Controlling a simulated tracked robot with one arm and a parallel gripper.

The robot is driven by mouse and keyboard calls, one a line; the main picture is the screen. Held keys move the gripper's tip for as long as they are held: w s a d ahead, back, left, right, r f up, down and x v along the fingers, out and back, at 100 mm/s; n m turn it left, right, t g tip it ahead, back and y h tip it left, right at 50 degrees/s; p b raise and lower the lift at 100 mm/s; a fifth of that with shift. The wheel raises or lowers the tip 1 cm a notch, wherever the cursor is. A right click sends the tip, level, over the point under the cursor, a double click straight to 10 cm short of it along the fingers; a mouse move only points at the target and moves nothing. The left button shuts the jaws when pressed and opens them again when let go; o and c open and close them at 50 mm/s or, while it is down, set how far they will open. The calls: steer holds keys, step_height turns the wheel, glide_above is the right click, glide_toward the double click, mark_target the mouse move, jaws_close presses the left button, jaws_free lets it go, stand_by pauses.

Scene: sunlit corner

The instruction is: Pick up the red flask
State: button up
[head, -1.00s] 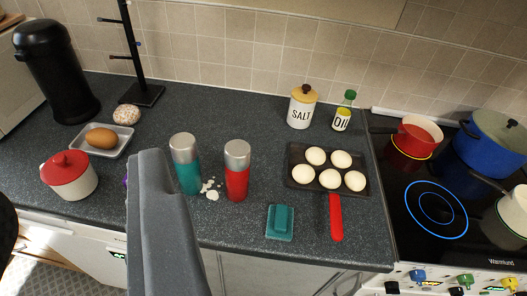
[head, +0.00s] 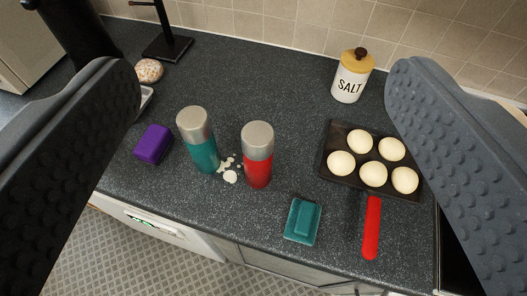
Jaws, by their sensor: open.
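The red flask (head: 257,170) stands upright on the dark speckled counter, with a silver cap on top. It is near the middle of the head view. A teal flask (head: 204,152) of the same shape stands just to its left, apart from it. My gripper (head: 265,85) is open and empty. Its two grey fingers show large at the left and right edges of the view, with both flasks in the gap between them. The fingers appear to touch nothing.
White spilled bits (head: 229,171) lie between the flasks. A purple sponge (head: 153,144) is at left, a teal block (head: 302,221) in front right. A salt jar (head: 351,77) stands behind.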

steer(key=w+d+f+g+p, duration=0.1)
steer(key=w+d+f+p, duration=0.25)
steer(key=w+f, duration=0.45)
steer(key=n+g+y+p, duration=0.1)
steer(key=y+p, duration=0.1)
steer(key=p, duration=0.4)
glide_toward(256, 153)
steer(key=w, duration=0.1)
steer(key=x, duration=0.9)
steer(key=shift+s+f+p, duration=0.15)
steer(key=shift+p, duration=0.25)
steer(key=shift+w+d+f, duration=0.1)
steer(key=shift+w, duration=0.75)
steer(key=shift+d+x, duration=0.15)
steer(key=shift+x, duration=0.75)
steer(key=shift+d+x, duration=0.1)
steer(key=shift+x, duration=0.85)
steer(key=shift+a, duration=0.1)
steer(key=c, duration=1.6)
